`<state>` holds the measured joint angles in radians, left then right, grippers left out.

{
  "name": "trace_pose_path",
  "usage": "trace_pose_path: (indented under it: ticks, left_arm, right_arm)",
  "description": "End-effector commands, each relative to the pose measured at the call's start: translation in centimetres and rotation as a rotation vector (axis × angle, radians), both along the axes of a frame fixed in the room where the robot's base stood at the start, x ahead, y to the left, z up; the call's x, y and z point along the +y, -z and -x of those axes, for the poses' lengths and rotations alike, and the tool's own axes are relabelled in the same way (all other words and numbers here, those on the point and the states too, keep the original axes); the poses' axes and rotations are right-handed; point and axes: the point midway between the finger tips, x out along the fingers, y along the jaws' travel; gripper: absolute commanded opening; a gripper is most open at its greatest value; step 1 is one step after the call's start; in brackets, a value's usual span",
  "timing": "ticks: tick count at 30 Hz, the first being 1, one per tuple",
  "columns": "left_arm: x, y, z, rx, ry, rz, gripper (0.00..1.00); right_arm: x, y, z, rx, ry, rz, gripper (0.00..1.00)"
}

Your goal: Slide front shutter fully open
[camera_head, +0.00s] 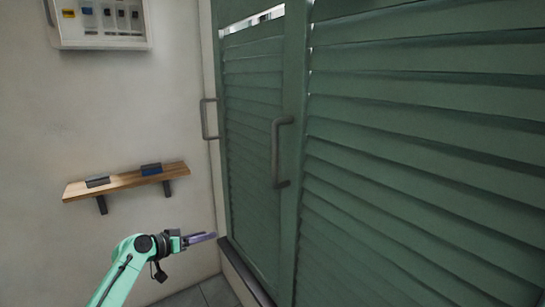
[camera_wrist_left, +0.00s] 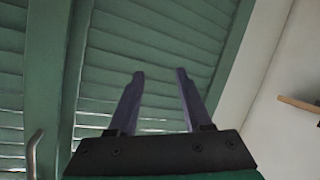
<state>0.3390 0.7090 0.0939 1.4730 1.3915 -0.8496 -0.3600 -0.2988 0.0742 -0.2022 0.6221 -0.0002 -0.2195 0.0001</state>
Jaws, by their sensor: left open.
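The front shutter (camera_head: 420,150) is a large green louvred panel filling the right of the head view. A grey bar handle (camera_head: 282,152) stands upright on its left frame. A second louvred panel (camera_head: 252,150) lies to its left, with another grey handle (camera_head: 209,119) at its far left edge. My left gripper (camera_head: 212,237) is low, left of the panels and below the handles, apart from both. In the left wrist view its two fingers (camera_wrist_left: 160,85) are spread and empty, with green slats (camera_wrist_left: 160,45) beyond. A handle (camera_wrist_left: 33,155) shows at that view's lower left. My right gripper is not in view.
A wooden shelf (camera_head: 130,181) with two small blocks is on the left wall, above my left arm. A white wall box (camera_head: 100,22) hangs higher up. A dark floor track (camera_head: 243,275) runs below the panels. Grey tiled floor (camera_head: 200,294) is clear nearby.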

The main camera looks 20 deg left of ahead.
Motion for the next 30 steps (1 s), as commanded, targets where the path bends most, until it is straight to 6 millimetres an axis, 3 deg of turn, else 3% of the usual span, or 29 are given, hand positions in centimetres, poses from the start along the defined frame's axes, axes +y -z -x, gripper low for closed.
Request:
trace_pose_path:
  ticks: [1,3,6,9,14,24,30]
  left_arm:
    - [-1.5,-7.6,-0.1,-0.123,0.092,-0.004,0.50]
    - [-4.2,-16.4,1.5,-0.267,0.232,-0.019,0.50]
    - [-7.9,-24.5,5.2,-0.410,0.402,-0.061,0.50]
    - [-10.1,-28.1,7.8,-0.478,0.499,-0.094,0.50]
    - [-11.8,-29.2,7.6,-0.492,0.527,-0.096,0.50]
    - [-18.6,-29.7,2.0,-0.491,0.522,-0.090,0.50]
    - [-21.3,-29.1,-0.4,-0.490,0.519,-0.091,0.50]
  right_arm:
    - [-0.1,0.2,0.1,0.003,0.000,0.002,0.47]
    - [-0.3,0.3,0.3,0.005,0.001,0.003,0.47]
    - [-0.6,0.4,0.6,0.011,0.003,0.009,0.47]
    - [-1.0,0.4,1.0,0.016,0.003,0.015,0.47]
    - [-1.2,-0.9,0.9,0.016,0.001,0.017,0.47]
    - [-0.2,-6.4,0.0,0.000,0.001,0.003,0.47]
    - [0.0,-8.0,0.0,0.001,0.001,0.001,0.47]
